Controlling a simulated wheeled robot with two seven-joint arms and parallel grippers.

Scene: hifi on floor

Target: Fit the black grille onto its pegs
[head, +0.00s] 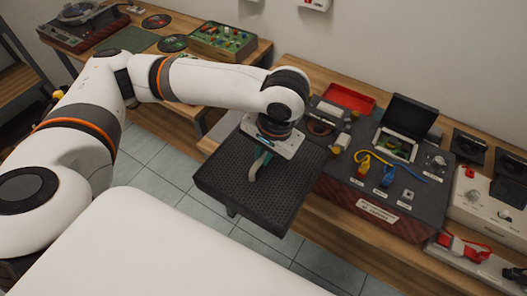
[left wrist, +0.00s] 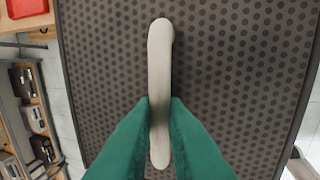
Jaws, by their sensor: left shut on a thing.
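The black grille (head: 222,178) is a square dark panel with rows of round dots, held roughly flat, tilted in the head view, above the tiled floor in front of the bench. My left gripper (head: 262,160) is above its middle. In the left wrist view the green fingers of my left gripper (left wrist: 160,112) are shut on a pale upright handle (left wrist: 160,50) on the face of the grille (left wrist: 225,60). The pegs are not visible in either view. My right gripper is not in view.
A dark unit (head: 365,208) with small parts, cables and a raised black lid stands on the wooden bench, close to the grille's right edge. A red tray (head: 349,97) is behind it. A green box (head: 222,40) and a turntable (head: 80,15) stand on the farther bench. Tiled floor (head: 165,160) is free below.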

